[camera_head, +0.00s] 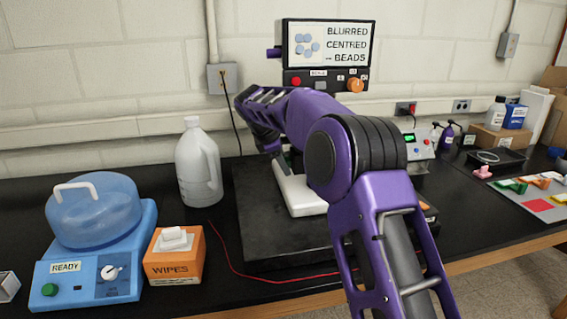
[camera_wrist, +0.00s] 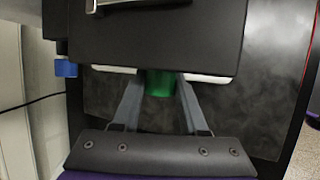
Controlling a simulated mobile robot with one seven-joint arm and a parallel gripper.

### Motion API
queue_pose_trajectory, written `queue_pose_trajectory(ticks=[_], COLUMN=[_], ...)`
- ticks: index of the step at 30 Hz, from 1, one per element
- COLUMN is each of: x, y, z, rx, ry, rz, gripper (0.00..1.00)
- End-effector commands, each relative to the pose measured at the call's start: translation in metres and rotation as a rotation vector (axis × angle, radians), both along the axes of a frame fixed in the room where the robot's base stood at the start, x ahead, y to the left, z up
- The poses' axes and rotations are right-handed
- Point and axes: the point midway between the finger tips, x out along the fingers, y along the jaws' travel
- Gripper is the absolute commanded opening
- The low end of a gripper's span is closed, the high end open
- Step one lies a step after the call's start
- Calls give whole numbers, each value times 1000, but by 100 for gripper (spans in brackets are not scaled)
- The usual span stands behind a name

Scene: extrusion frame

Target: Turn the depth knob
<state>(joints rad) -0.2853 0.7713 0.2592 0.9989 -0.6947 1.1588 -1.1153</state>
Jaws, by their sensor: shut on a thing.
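In the wrist view, my gripper (camera_wrist: 159,78) has its two grey fingers on either side of a green knob (camera_wrist: 158,86) under a dark housing. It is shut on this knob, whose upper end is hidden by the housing. No label on the knob can be read, so I cannot tell from its look that it is the depth knob. In the head view, my purple arm hides the gripper and the green knob.
An orange knob (camera_head: 355,85) sits on the panel under the display. A blue knob (camera_wrist: 66,68) shows at the left in the wrist view. A white jug (camera_head: 198,170), an orange wipes box (camera_head: 174,262) and a blue machine (camera_head: 92,270) stand left. A red cable crosses the bench front.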

Motion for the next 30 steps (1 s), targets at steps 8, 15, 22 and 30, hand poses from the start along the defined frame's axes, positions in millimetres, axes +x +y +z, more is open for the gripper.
queue_pose_trajectory(ticks=[8,15,22,30], x=[1,1,0,-5], y=[-2,-2,-1,4], z=[1,1,0,13], rx=[-5,-4,-3,-2], ry=[2,2,2,0], rz=[-2,-3,-1,0], gripper=[0,64,72,72])
